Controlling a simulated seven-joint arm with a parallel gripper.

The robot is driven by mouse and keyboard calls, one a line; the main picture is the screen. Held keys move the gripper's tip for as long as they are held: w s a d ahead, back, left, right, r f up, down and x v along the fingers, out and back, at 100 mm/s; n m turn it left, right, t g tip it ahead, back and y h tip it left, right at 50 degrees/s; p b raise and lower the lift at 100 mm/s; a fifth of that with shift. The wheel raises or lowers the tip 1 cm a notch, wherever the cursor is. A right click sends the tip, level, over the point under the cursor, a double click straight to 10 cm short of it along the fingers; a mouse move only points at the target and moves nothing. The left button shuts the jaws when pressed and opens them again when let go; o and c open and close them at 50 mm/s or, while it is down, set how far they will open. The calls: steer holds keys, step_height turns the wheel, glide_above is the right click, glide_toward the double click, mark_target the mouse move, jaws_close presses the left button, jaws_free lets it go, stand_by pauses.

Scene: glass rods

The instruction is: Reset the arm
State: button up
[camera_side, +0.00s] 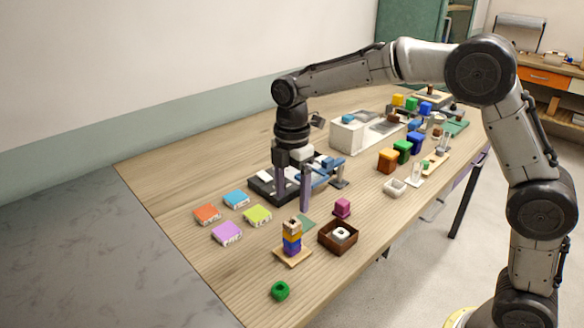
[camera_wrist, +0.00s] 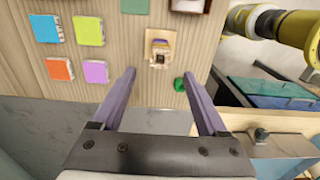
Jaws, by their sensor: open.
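My gripper (camera_side: 292,190) hangs above the wooden table (camera_side: 165,180), pointing down, beside a black tray. In the wrist view my gripper (camera_wrist: 158,92) shows two purple fingers spread apart with nothing between them. The fingers appear to be above the table's near edge in that view. My arm arches over from the right side of the table. In the side view the fingers partly cover the black tray (camera_side: 262,188) and a blue device (camera_side: 325,170). No glass rod can be made out.
Orange (camera_side: 207,214), blue (camera_side: 236,198), green (camera_side: 257,216) and purple (camera_side: 227,233) tiles lie at the left. A block stack (camera_side: 292,238), a brown box (camera_side: 338,236) and a green nut (camera_side: 280,291) stand nearer. Several coloured bins and a white box (camera_side: 350,133) lie farther back.

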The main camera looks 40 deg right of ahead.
steer(key=s+d+r+m+t, duration=0.15)
steer(key=s+r, duration=0.25)
steer(key=r, duration=0.4)
steer(key=s+d+r+t, duration=0.1)
steer(key=s+d+r, duration=0.15)
steer(key=r, duration=0.45)
steer(key=s+d+r+m+t, duration=0.1)
steer(key=s+d+m, duration=0.25)
steer(key=s, duration=0.65)
steer(key=s+f+m+t, duration=0.2)
steer(key=s+f+m, duration=0.8)
steer(key=m, duration=0.3)
steer(key=shift+s+d+f, duration=0.3)
steer(key=shift+s+f, duration=0.05)
steer(key=shift+s, duration=0.2)
